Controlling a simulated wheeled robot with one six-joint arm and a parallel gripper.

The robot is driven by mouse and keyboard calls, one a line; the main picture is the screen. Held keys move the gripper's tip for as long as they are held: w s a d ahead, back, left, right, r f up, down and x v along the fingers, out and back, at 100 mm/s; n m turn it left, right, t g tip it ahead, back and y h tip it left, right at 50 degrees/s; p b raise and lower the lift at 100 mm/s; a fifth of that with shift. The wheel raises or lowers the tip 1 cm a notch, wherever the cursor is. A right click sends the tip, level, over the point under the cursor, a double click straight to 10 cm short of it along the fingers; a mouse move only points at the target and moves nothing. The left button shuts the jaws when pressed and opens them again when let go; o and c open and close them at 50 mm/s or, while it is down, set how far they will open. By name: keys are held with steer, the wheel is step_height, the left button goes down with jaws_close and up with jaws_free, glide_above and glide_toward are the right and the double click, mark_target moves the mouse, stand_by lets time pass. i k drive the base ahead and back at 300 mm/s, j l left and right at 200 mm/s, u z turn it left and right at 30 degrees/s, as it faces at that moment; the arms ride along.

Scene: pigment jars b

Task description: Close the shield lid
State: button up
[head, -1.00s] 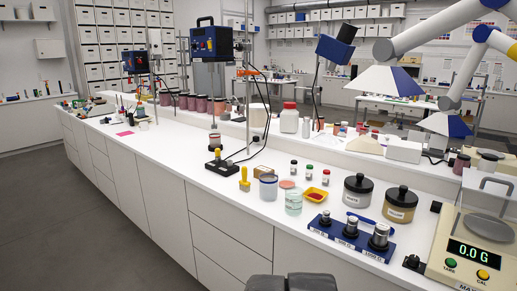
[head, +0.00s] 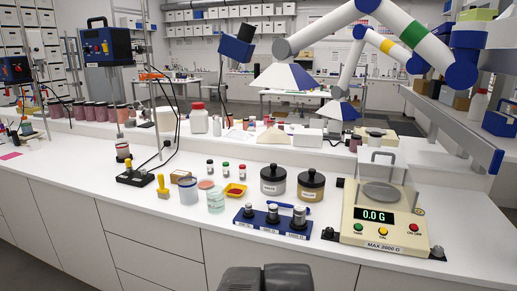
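The balance (head: 384,236) stands on the white bench at the right, cream coloured, its display reading 0.0 G. A round grey weighing pan (head: 382,193) sits on top, with a faint clear shield around it. A grey handle (head: 383,153) shows above and behind the pan, seemingly on the shield lid. The lid's clear panel is hard to make out, so I cannot tell its exact angle. My gripper's fingers do not show. Only a dark grey part of my own body is at the bottom centre, well apart from the balance.
Left of the balance stand a blue block with metal weights (head: 272,222) and two dark-lidded jars (head: 311,187). A black level or foot (head: 328,233) sits by its left corner. Bench front is mostly clear.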

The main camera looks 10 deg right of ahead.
mark_target(366, 155)
steer(key=z, duration=1.25)
